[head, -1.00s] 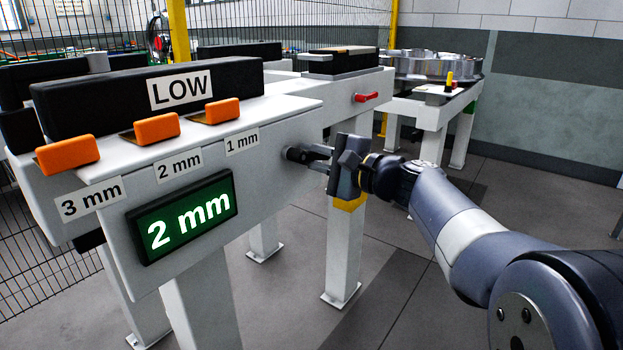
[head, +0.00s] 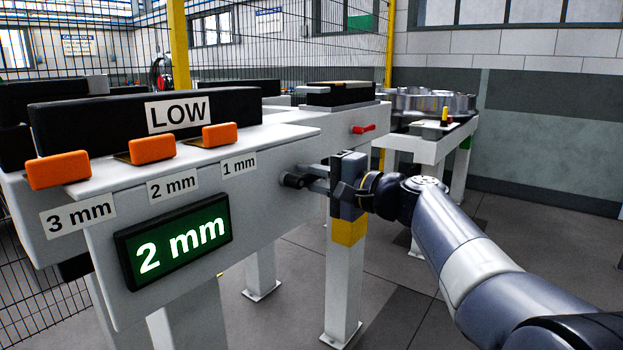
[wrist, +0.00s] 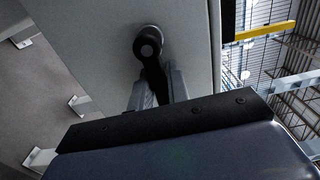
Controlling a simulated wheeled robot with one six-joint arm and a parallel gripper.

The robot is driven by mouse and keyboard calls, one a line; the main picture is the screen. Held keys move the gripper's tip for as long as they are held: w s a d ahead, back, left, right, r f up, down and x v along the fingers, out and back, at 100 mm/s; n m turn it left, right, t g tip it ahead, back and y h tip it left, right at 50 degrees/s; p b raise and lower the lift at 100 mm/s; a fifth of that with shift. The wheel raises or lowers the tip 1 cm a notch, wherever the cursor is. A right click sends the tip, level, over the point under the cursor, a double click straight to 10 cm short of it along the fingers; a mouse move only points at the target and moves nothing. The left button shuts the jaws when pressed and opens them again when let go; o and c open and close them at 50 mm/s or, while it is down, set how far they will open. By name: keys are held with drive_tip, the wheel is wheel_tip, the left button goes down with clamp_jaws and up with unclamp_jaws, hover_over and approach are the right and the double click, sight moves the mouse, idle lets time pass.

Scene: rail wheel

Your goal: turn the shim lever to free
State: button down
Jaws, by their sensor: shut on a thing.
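The shim lever is a black crank whose round hub (head: 294,181) sits on the right part of the pale panel's front face. In the wrist view its hub (wrist: 148,42) is at the top centre, and its black arm runs down between the fingers. My gripper (head: 316,178) reaches it from the right, shut on the lever arm. Its two grey fingers (wrist: 158,88) flank the arm in the wrist view. The arm's end is hidden at the gripper. The green display (head: 176,245) reads 2 mm.
Orange blocks (head: 152,149) stand above labels 3 mm, 2 mm and 1 mm. A black bar marked LOW (head: 175,112) lies behind them. A red handle (head: 363,129) sits farther back on the bench. A metal wheel (head: 430,101) rests on a stand behind. The floor at right is clear.

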drive_tip(key=c, duration=1.4)
unclamp_jaws()
drive_tip(key=shift+o, duration=0.2)
drive_tip(key=p+v, duration=0.1)
drive_tip(key=v, duration=0.9)
drive_tip(key=shift+s+d+p, duration=0.3)
drive_tip(key=shift+p, duration=0.1)
drive_tip(key=b+x, duration=0.1)
drive_tip(key=x, duration=1)
drive_tip(key=shift+b, duration=0.4)
drive_tip(key=shift+d, duration=0.1)
drive_tip(key=shift+f, duration=0.1)
